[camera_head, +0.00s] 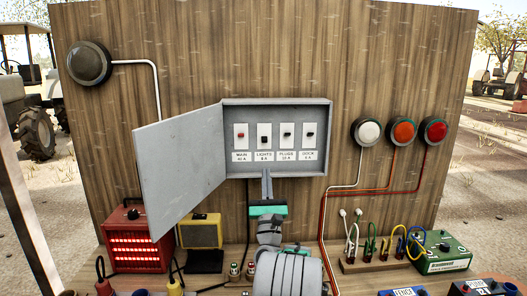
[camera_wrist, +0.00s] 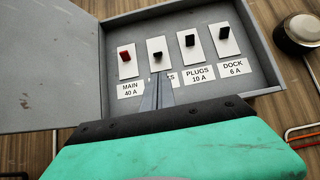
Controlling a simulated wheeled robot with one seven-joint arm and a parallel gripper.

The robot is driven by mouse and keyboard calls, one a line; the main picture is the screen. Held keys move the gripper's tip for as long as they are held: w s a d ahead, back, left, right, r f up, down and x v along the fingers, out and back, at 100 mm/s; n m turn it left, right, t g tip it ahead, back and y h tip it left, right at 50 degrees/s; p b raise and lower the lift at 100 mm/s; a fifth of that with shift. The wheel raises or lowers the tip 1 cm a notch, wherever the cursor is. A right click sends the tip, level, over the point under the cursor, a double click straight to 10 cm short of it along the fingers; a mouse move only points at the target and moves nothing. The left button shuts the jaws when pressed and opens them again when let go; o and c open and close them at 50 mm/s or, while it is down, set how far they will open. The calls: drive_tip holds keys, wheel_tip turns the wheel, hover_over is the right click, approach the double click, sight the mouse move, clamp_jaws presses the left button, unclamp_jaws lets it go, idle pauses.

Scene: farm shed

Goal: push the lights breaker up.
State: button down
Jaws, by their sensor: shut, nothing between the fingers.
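The lights breaker (camera_head: 264,140) is a small black lever on a white plate, second from left in the open grey breaker box. It sits lower on its plate than its neighbours, so it looks down. In the wrist view the lights lever (camera_wrist: 157,55) shows just above my fingertips. My gripper (camera_head: 266,172) is shut and empty, its fingers pointing into the box below the lights plate; it also shows in the wrist view (camera_wrist: 158,80). The fingers hide part of the LIGHTS label. I cannot tell whether the tips touch the lever.
The red main lever (camera_head: 241,136) is left of it; the plugs (camera_head: 287,135) and dock (camera_head: 310,134) levers are right. The box door (camera_head: 180,165) hangs open at left. A red device (camera_head: 137,240), a yellow box (camera_head: 200,231) and a cable block (camera_head: 380,262) stand below.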

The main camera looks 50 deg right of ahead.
sight(265, 153)
drive_tip(key=p+x, duration=0.6)
drive_tip(key=x, duration=0.2)
drive_tip(key=shift+r+p, duration=0.25)
drive_tip(key=shift+p, duration=0.15)
drive_tip(key=shift+w+d+r, duration=0.1)
drive_tip(key=shift+w+d, duration=0.15)
drive_tip(key=shift+s, duration=0.15)
